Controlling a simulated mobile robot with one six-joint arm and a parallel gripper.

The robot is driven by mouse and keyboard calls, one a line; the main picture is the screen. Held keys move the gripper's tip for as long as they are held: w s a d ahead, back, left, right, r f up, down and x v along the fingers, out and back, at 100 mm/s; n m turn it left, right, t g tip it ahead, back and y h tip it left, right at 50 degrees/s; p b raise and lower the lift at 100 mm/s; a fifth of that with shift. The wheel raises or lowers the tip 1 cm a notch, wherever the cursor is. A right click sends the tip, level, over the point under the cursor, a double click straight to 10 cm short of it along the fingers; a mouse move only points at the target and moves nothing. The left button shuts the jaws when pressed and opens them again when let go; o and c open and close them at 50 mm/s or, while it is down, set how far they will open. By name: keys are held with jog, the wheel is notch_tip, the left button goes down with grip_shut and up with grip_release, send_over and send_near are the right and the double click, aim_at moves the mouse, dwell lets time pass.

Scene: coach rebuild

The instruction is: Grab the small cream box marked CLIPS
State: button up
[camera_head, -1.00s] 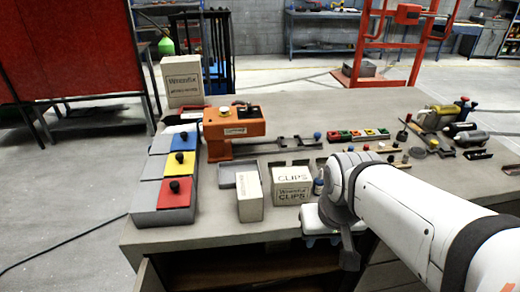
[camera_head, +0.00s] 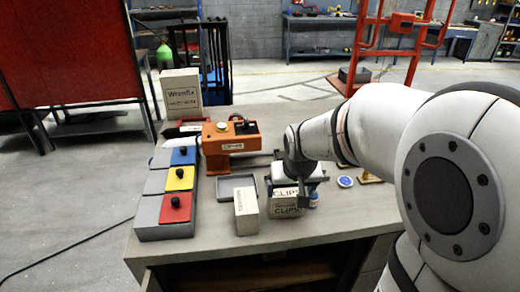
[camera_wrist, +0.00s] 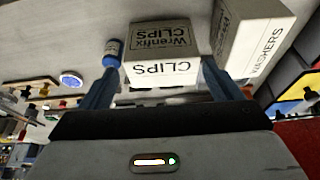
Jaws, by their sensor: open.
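The small cream box marked CLIPS (camera_head: 285,207) stands near the front edge of the workbench. Its upper part is partly hidden in the head view by my gripper (camera_head: 303,187), which hangs over it. In the wrist view the CLIPS box (camera_wrist: 162,70) shows its lettering on two faces and lies ahead, between the two blue fingers. My gripper (camera_wrist: 160,82) is open, with one finger towards each side of the box. I cannot tell whether either finger touches it.
A similar cream box (camera_head: 246,212), marked WASHERS in the wrist view (camera_wrist: 252,45), stands close by one finger. A small blue-labelled bottle (camera_wrist: 113,53) is close to the other. A grey tray (camera_head: 226,196) lies behind. Bins with coloured lids (camera_head: 176,207) line the left.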

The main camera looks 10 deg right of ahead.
aim_at(287, 190)
jog(key=shift+o, duration=1.4)
jog(key=w, duration=0.1)
jog(key=w+f, duration=0.1)
jog(key=w, duration=0.1)
jog(key=shift+w+f, duration=0.25)
jog(key=shift+f, duration=0.15)
jog(key=shift+p+x, duration=0.75)
jog(key=shift+x, duration=2.25)
jog(key=shift+s, duration=0.2)
jog(key=shift+c, duration=0.2)
jog(key=c, duration=0.8)
